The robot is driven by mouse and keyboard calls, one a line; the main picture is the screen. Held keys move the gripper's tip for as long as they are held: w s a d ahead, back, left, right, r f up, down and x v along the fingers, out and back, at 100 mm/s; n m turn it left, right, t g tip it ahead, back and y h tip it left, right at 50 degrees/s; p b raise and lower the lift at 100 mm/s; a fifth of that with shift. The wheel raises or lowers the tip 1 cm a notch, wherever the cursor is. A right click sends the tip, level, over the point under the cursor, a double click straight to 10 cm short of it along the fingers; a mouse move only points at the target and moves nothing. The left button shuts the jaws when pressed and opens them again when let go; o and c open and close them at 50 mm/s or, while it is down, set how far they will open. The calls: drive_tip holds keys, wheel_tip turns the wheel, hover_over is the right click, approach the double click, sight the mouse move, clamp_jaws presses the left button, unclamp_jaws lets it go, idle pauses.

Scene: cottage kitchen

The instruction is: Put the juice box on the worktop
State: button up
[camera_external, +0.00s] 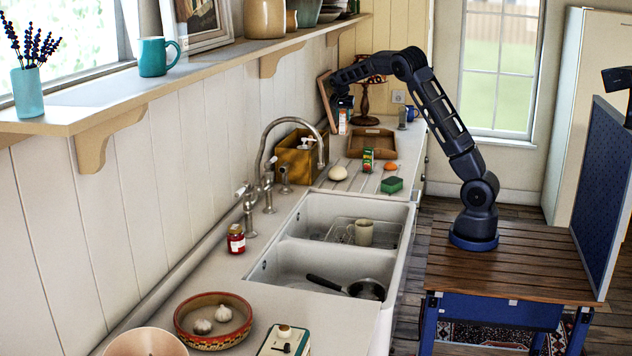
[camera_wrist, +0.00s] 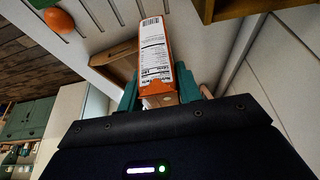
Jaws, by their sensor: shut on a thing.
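My gripper (camera_external: 343,102) is at the far end of the worktop (camera_external: 345,176), beside the wall. It is shut on an orange and white carton, which I take to be the juice box (camera_external: 343,124). In the wrist view, the juice box (camera_wrist: 155,62) sits between the teal fingers (camera_wrist: 160,92), its printed label and barcode showing. In the external view it is roughly upright, just behind the wooden tray. I cannot tell whether its base touches the worktop.
The sink (camera_external: 300,262) is nearer still.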

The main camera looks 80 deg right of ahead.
wheel_tip(320, 180, down, 15)
idle(0.6)
drive_tip(key=shift+f, duration=0.15)
drive_tip(key=o, duration=1.1)
